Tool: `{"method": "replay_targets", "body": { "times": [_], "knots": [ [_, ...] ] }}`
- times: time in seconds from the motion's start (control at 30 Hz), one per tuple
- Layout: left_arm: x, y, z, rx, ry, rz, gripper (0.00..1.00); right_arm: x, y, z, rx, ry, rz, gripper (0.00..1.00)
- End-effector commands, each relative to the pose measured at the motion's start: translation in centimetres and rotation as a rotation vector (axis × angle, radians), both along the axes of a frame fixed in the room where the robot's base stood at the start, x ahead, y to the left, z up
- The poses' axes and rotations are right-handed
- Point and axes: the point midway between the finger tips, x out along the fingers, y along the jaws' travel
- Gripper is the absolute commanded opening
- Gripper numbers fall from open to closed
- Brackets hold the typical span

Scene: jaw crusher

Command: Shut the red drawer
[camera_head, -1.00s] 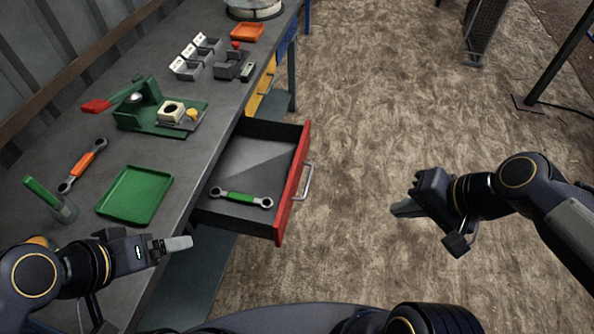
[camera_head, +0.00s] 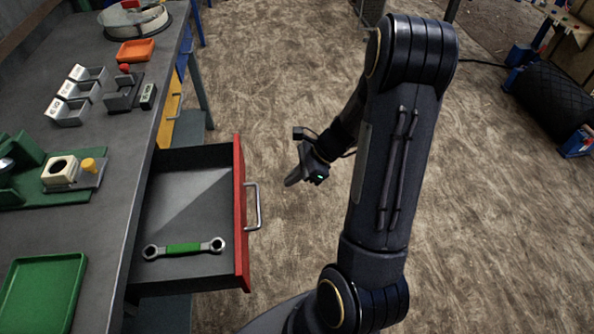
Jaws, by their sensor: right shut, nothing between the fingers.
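The red drawer (camera_head: 240,220) stands pulled out from the bench, its red front facing right with a metal handle (camera_head: 254,206) on it. A wrench with a green grip (camera_head: 184,247) lies inside the drawer. My right gripper (camera_head: 292,181) is shut and empty, to the right of the drawer front and apart from the handle, pointing left and down. My right arm fills the middle of the view. My left gripper is out of view.
Yellow drawers (camera_head: 170,112) sit beyond the red one.

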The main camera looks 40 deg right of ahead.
Motion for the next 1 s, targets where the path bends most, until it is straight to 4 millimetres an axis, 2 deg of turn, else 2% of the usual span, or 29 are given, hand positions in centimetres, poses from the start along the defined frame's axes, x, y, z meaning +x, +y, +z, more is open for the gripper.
{"method": "replay_targets", "body": {
  "times": [0.03, 0.2, 0.3, 0.5, 1.0],
  "knots": [
    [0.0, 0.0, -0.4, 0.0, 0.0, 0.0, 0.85, 0.3, 0.8, -1.2, 0.002, 0.004, 0.004, 0.0],
    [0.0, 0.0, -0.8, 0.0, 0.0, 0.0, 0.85, 1.5, 2.7, -3.6, 0.001, 0.002, 0.005, 0.0],
    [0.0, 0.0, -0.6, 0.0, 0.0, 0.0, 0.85, 2.4, 4.0, -3.5, -0.001, -0.001, 0.007, 0.0],
    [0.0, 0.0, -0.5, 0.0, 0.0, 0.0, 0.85, 3.3, 5.4, -3.9, -0.001, -0.001, 0.004, 0.0],
    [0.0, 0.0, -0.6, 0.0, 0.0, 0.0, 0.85, 3.5, 5.8, -3.9, 0.0, -0.002, 0.004, 0.0]
  ]
}}
